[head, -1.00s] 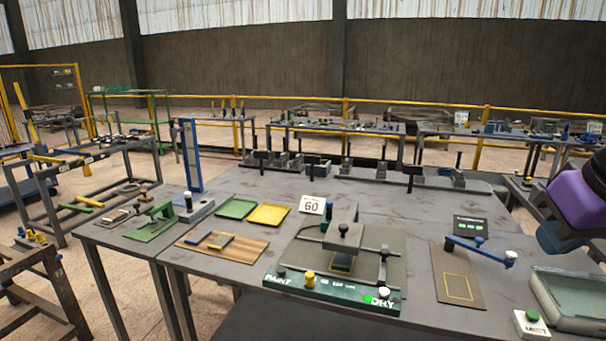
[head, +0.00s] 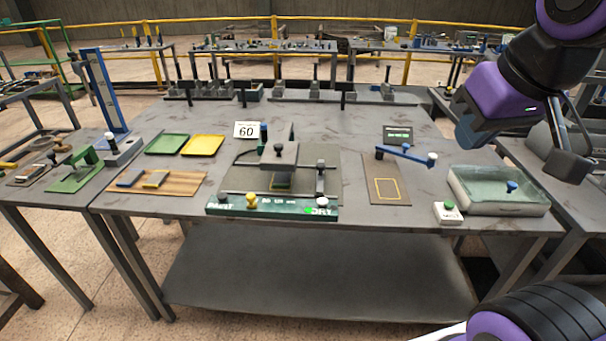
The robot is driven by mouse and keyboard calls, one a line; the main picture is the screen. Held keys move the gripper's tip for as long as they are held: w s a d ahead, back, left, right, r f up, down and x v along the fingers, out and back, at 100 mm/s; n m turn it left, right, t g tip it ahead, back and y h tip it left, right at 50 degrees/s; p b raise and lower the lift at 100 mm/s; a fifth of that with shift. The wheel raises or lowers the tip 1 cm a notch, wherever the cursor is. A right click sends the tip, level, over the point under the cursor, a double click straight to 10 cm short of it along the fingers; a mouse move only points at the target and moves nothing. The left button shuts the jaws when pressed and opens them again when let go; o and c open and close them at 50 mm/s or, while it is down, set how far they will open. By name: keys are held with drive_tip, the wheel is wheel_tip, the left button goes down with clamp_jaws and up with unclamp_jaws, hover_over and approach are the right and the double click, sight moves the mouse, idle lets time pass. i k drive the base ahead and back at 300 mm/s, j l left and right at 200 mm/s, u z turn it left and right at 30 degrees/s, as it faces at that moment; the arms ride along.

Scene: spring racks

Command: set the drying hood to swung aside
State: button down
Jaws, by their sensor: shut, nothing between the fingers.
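The drying hood (head: 270,153) is a grey block with a dark knob on top, held by an upright post at its back. The station's green front strip has a lit green light by the word DRY. My gripper (head: 566,168) is at the upper right, shut and empty, well to the right of the hood and apart from it.
A blue lever arm (head: 405,155) stands right of the station behind a dark outlined mat (head: 387,190). A glass-topped tray (head: 497,190) and a white button box (head: 447,212) are at the right. Green (head: 167,144) and yellow (head: 203,145) trays lie left.

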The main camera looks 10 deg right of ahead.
sight(282, 155)
drive_tip(key=i+j, duration=0.25)
drive_tip(key=i, duration=0.15)
drive_tip(key=i+j, duration=0.3)
drive_tip(key=i, duration=0.1)
